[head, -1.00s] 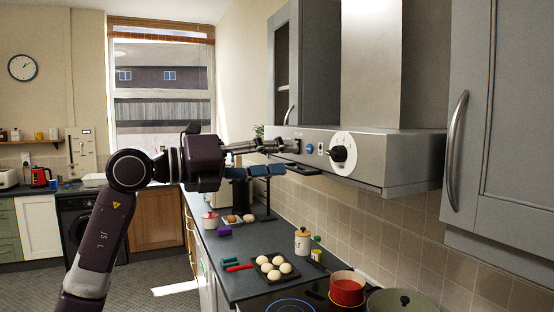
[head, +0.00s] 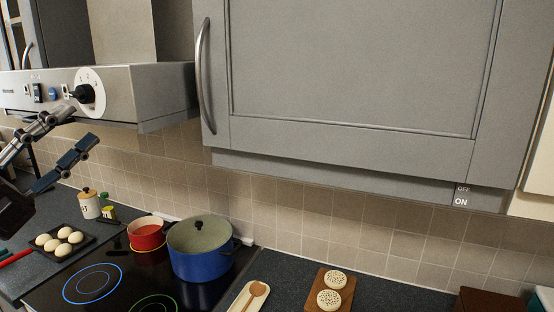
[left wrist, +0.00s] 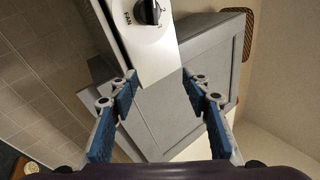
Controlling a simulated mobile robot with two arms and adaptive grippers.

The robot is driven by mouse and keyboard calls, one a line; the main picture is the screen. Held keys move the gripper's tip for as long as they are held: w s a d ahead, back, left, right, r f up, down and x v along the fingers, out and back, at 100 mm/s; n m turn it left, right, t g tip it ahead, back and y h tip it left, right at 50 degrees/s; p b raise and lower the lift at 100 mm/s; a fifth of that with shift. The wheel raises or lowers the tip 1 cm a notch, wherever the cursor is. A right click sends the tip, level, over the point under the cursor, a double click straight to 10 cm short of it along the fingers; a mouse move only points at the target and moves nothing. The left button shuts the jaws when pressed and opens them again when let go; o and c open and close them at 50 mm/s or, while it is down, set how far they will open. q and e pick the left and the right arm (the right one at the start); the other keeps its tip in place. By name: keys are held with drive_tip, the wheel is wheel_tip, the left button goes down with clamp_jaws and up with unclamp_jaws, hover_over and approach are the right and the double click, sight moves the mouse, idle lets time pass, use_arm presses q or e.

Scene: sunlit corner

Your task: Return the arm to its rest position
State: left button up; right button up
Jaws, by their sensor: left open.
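My left gripper (head: 66,140) is at the left edge of the head view, in front of the range hood. Its two blue-padded fingers are spread with nothing between them. In the left wrist view the open fingers (left wrist: 160,92) frame the hood's end and a grey cabinet beyond. The hood (head: 150,92) has a white dial with a black knob (head: 84,94); the knob also shows at the top of the left wrist view (left wrist: 148,12). Most of my left arm is out of the head view. My right gripper is not in view.
A grey wall cabinet (head: 350,70) fills the upper right. Below are a blue pot (head: 200,262), a red pot (head: 146,236), a tray with several eggs or buns (head: 88,240), a spoon on a rest (head: 240,300) and a board with two round items (head: 345,300).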

use_arm(q)
drive_tip(key=a+f+n+g+y, duration=0.25)
drive_tip(key=f+n+y, duration=0.65)
drive_tip(key=f+n, duration=0.55)
drive_tip(key=a+f+n+g+y, duration=0.1)
drive_tip(key=a+f+n+y, duration=0.3)
drive_tip(key=f+n+y, duration=1.05)
drive_tip(key=s+d+f+m+g+h, duration=0.1)
drive_tip(key=s+d+f+g+h, duration=0.25)
drive_tip(key=f, duration=0.65)
drive_tip(key=s+d+f+m+g+h, duration=0.1)
drive_tip(key=s+d+f+g+h, duration=0.3)
drive_tip(key=f, duration=0.6)
drive_tip(key=s+d+f+g+h, duration=0.25)
drive_tip(key=s+d+f, duration=0.35)
drive_tip(key=s, duration=0.3)
drive_tip(key=s+d+f+g+h, duration=0.1)
drive_tip(key=s+d+f+g, duration=0.2)
drive_tip(key=s+d+f, duration=0.5)
wheel_tip(320, 180, down, 26)
drive_tip(key=s+a+m+g+b, duration=0.1)
drive_tip(key=s+a+b, duration=0.1)
drive_tip(key=s+b, duration=0.1)
drive_tip(key=s+a+f+g+b, duration=0.1)
drive_tip(key=s+a+f+b, duration=0.1)
drive_tip(key=s+f, duration=1.5)
wheel_tip(320, 180, down, 2)
drive_tip(key=shift+a+f+b, duration=0.15)
drive_tip(key=shift+a+b, duration=0.25)
drive_tip(key=shift+a, duration=0.15)
